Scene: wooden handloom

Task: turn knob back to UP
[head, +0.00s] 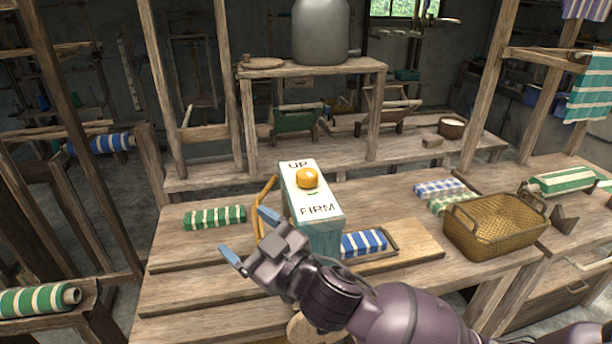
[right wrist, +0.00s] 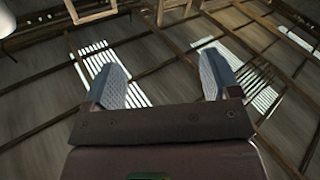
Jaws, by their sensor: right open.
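The knob (head: 307,178) is orange-yellow and round. It sits on the top face of a pale box (head: 318,196) with teal sides, between the printed words UP at the far end and FIRM at the near end. I cannot tell which word the knob points to. My right gripper (head: 249,236) is open and empty, left of and nearer than the box, apart from the knob. In the right wrist view its two blue-grey fingers (right wrist: 162,82) are spread, with only roof beams and light patches beyond. My left gripper is not in view.
An orange handle (head: 262,205) stands at the box's left side. A green striped cloth (head: 215,217) lies left, a blue striped cloth (head: 363,243) in a tray right of the box. A wicker basket (head: 495,228) stands further right. The table's left front is clear.

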